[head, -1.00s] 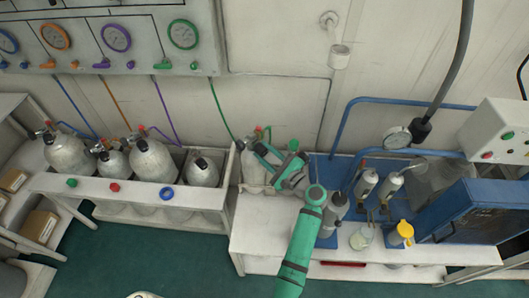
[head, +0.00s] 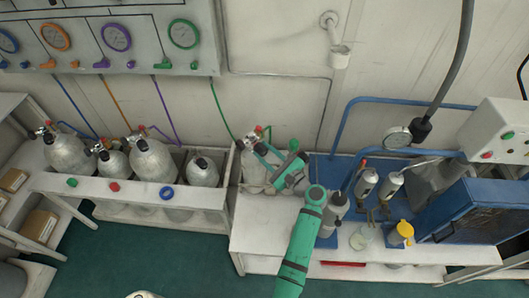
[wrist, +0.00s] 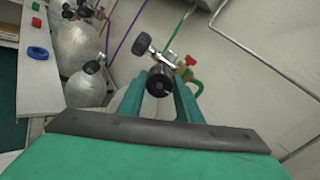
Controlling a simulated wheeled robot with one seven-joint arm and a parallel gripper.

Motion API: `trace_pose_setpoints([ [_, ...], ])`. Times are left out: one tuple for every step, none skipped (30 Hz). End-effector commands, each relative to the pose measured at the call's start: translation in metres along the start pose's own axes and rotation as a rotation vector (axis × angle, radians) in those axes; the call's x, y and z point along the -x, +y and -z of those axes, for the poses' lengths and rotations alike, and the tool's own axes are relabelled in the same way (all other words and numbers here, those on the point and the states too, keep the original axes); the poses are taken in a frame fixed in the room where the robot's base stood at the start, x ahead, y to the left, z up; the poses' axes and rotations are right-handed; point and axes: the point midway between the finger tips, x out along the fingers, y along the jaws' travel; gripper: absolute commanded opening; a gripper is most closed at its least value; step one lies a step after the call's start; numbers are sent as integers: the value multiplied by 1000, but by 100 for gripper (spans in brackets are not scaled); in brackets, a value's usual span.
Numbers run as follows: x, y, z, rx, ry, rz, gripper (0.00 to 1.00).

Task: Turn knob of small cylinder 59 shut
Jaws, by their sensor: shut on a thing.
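My gripper (head: 262,150) reaches left over the white bench to the valve of a pale grey cylinder (head: 251,176) at the bench's left end. In the wrist view, my two green fingers (wrist: 164,88) are shut on a round black knob (wrist: 159,82), one finger on each side. Behind the knob is the metal valve (wrist: 166,62), with a second black knob (wrist: 142,43) at upper left and a red part (wrist: 190,61) at right. My gripper hides part of the cylinder in the head view. I cannot read a number on any cylinder.
Several cylinders stand in the white rack (head: 128,195) at left, with coloured caps along its front. A green hose (head: 222,110) runs down from the gauge panel (head: 110,38) to the valve. Smaller cylinders (head: 366,183) stand on the blue mat at right.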

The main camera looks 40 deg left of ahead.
Motion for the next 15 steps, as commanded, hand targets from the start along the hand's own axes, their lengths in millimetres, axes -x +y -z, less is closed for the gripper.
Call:
trace_pose_setpoints([
  [0, 1, 1, -2, 2, 0, 34],
  [0, 1, 1, -2, 2, 0, 41],
  [0, 1, 1, -1, 2, 0, 51],
  [0, 1, 1, -1, 2, 0, 51],
  [0, 1, 1, -1, 2, 0, 51],
  [0, 0, 1, -1, 1, 0, 51],
  [0, 0, 1, -1, 1, 0, 51],
  [0, 0, 1, -1, 1, 0, 51],
  [0, 0, 0, 0, 1, 0, 51],
  [0, 0, 0, 0, 1, 0, 51],
  [0, 0, 0, 0, 1, 0, 51],
  [1, 0, 0, 0, 1, 0, 51],
  [2, 0, 0, 0, 1, 0, 51],
  [3, 0, 0, 0, 1, 1, 51],
  [6, 0, 1, 0, 1, 1, 51],
])
